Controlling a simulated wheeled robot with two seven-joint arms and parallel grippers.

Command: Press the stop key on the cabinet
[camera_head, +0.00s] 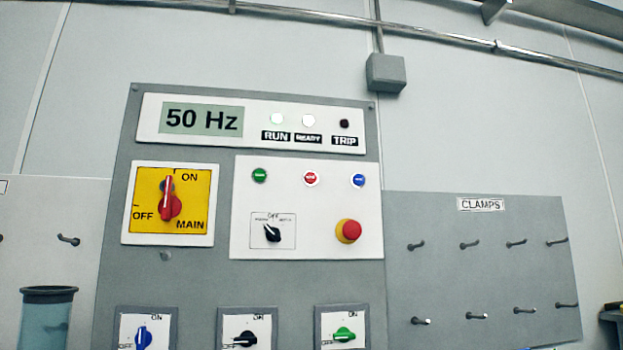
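The grey cabinet (195,273) fills the middle of the head view. On its white panel (290,203) sit three small round keys in a row: a green key (260,175), a red key (311,178) and a blue key (358,180). The print on the keys is too small to read, so I cannot tell the stop key by its label. Below them are a black selector (272,233) and a red mushroom button (349,231) on a yellow collar. Neither of my grippers is in view.
The display (201,119) reads 50 Hz; the RUN and READY lamps look pale, TRIP dark. A yellow main switch (169,200) is at left, with several small switches below. A CLAMPS board (478,265) with empty hooks is at right. A blue-green container (46,320) stands lower left.

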